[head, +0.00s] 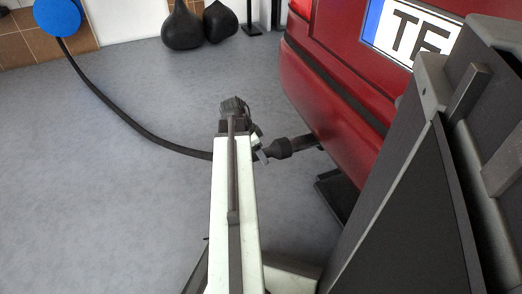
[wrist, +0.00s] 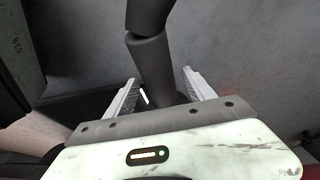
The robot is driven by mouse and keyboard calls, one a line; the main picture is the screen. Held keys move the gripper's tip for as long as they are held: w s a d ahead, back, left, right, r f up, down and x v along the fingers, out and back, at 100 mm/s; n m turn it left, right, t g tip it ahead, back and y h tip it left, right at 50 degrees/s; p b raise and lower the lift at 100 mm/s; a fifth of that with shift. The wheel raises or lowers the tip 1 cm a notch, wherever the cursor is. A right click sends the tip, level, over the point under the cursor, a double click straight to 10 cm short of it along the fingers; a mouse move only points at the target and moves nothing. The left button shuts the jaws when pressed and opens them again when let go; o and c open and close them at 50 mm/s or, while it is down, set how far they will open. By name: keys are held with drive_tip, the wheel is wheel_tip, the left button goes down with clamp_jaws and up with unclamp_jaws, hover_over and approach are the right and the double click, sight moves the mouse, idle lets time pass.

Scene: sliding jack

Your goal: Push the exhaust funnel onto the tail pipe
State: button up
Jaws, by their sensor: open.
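The dark exhaust funnel (head: 280,148) is in the head view, just right of my gripper (head: 262,153). It points toward the dark tail pipe (head: 305,142) under the red car's bumper. The two look in line and meet or nearly meet; I cannot tell whether the funnel is around the pipe. In the wrist view my gripper (wrist: 159,75) is open, with its two pale ridged fingers on either side of a dark cylinder (wrist: 152,62), apparently the funnel. Another dark tubular piece, apparently the pipe, is above it. The cylinder's lower end is hidden behind my gripper.
A black hose (head: 120,122) runs across the grey floor from a blue disc (head: 58,16) to behind my arm. The red car (head: 335,110) stands close on the right. Black bags (head: 182,28) lie at the back wall. The left floor is mostly free.

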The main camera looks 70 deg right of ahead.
drive_tip(key=p+v, duration=0.7)
drive_tip(key=v, duration=0.1)
drive_tip(key=shift+s, duration=0.1)
drive_tip(key=shift+f, duration=0.1)
